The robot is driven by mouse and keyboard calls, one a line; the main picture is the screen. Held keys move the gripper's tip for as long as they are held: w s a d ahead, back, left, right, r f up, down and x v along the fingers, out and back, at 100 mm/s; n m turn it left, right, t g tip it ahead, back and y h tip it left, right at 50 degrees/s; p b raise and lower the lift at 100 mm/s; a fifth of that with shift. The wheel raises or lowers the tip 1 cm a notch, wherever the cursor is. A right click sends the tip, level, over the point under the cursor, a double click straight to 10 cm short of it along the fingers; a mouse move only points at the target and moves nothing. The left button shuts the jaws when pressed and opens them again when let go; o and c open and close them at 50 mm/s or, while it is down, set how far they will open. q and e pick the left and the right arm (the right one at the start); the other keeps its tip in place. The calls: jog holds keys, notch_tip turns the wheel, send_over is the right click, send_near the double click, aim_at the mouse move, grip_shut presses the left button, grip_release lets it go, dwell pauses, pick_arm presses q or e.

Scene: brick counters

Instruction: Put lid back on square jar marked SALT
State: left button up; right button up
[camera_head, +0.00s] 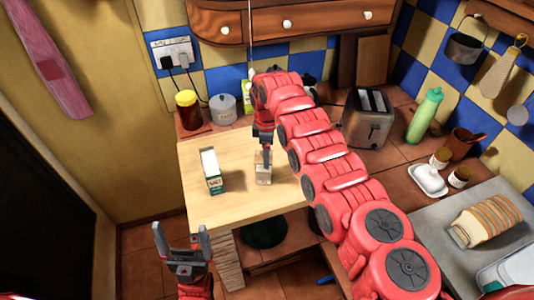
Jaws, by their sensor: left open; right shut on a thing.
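A small pale square jar (264,175) stands upright on the wooden counter top, right of its middle; its marking is too small to read. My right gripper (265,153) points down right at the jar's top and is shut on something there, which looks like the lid. The lid is mostly hidden by the fingers, and I cannot tell whether it is seated on the jar. A white and green carton (211,172) with a dark lettered label stands to the left. My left gripper (182,235) is open and empty, in front of the counter's near left edge.
A brown jar with a yellow lid (188,110) and a grey canister (222,109) stand behind. A toaster (368,122) and a green bottle (424,115) stand at the right. The wooden top's (225,212) front left is clear.

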dwell(0.4)
jog(key=o, duration=1.3)
jog(key=shift+c, duration=0.2)
jog(key=shift+r, duration=0.15)
jog(key=shift+r, duration=3.35)
grip_shut()
jog(key=shift+f, duration=0.25)
